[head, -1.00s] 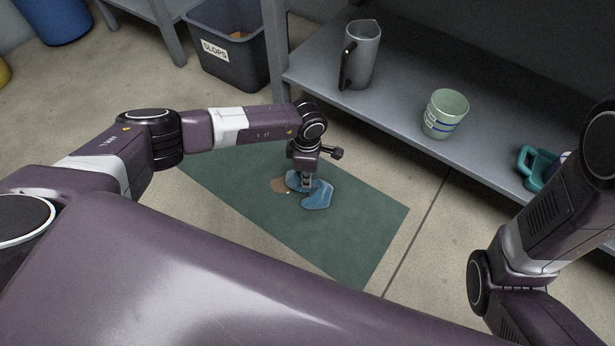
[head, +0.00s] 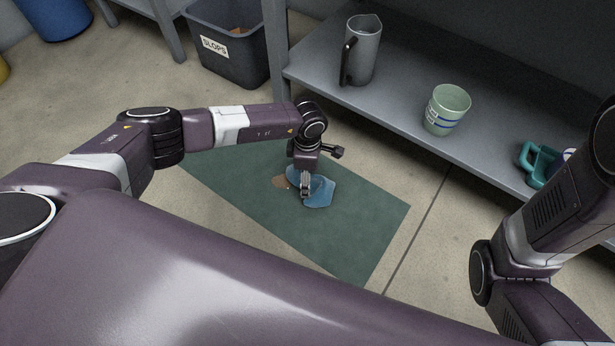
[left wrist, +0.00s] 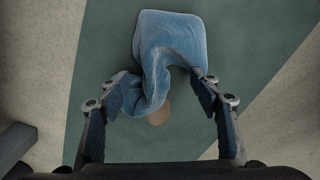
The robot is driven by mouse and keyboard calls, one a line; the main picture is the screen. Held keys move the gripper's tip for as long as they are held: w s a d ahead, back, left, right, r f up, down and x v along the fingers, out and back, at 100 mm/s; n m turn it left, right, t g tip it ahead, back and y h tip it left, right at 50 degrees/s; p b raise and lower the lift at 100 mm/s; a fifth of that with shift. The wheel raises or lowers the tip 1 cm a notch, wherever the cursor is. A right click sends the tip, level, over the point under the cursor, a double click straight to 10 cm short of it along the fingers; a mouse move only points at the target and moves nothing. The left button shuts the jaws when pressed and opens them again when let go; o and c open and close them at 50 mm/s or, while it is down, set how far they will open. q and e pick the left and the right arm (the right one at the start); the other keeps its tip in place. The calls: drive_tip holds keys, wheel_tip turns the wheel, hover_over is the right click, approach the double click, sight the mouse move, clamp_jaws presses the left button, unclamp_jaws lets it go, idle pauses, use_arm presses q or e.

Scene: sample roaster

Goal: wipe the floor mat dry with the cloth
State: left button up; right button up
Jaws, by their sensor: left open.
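The blue cloth (head: 320,192) lies crumpled on the dark green floor mat (head: 350,240). A brown wet patch (head: 280,182) shows on the mat just left of the cloth, partly covered. My left gripper (head: 305,190) points down at the cloth's left part. In the left wrist view my left gripper (left wrist: 160,92) is open, with a folded part of the cloth (left wrist: 170,50) between and beyond its fingers. The left finger is against or very near the cloth; I cannot tell which. A bit of the brown patch (left wrist: 160,114) shows below the cloth. My right gripper is out of view.
A grey shelf (head: 400,120) stands behind the mat, holding a grey pitcher (head: 362,52), a pale green cup (head: 447,108) and a teal object (head: 538,165). A dark slops bin (head: 228,62) stands at the back left. Bare concrete floor surrounds the mat.

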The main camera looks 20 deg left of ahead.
use_arm(q)
drive_tip(key=shift+f, duration=0.1)
drive_tip(key=shift+f+b, duration=1)
drive_tip(key=shift+f, duration=0.2)
drive_tip(key=shift+s, duration=0.15)
clamp_jaws()
